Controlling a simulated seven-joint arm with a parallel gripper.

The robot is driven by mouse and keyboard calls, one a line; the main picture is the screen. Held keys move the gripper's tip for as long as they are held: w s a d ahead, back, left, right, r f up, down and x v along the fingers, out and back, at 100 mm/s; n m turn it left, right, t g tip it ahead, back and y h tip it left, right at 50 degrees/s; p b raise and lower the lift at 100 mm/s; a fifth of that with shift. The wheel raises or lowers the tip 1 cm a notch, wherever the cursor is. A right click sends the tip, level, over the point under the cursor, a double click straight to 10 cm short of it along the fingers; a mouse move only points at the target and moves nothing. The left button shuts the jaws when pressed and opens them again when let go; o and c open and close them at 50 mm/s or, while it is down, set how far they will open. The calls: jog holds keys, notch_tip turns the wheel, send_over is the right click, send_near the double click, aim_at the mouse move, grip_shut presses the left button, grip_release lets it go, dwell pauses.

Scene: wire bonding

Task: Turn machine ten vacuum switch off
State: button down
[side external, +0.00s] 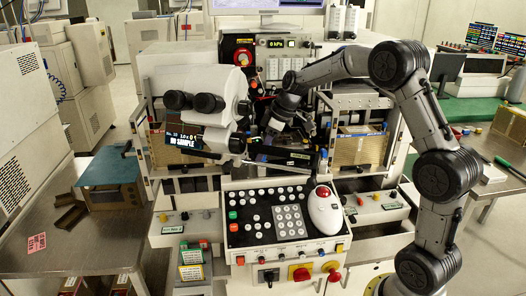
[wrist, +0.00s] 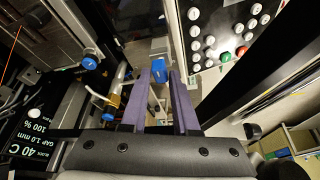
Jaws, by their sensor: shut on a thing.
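In the wrist view, my gripper (wrist: 160,85) has its two purple fingers on either side of a small blue-capped part (wrist: 158,71), shut on it. I cannot tell from its markings whether this is the vacuum switch. In the side view, my gripper (side external: 273,125) reaches into the middle of the bonding machine, behind the keypad console and right of the microscope; its fingertips and the held part are hard to make out there. A green display (side external: 275,43) on the machine's upper panel reads 0 kPa.
The microscope (side external: 207,103) and a status screen (side external: 190,142) stand close on the left of my gripper. The keypad console (side external: 280,216) with a white red-balled pointer (side external: 324,208) is in front. Blue knobs (wrist: 89,63) and a brass fitting (wrist: 113,100) sit left of my fingers.

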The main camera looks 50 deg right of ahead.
jog(key=shift+s+d+f+m, duration=0.1)
jog(key=shift+s+m, duration=0.05)
jog(key=shift+m, duration=0.25)
jog(key=c, duration=0.7)
grip_release()
jog(key=shift+r, duration=0.5)
jog(key=v, duration=1.3)
jog(key=shift+s, duration=0.1)
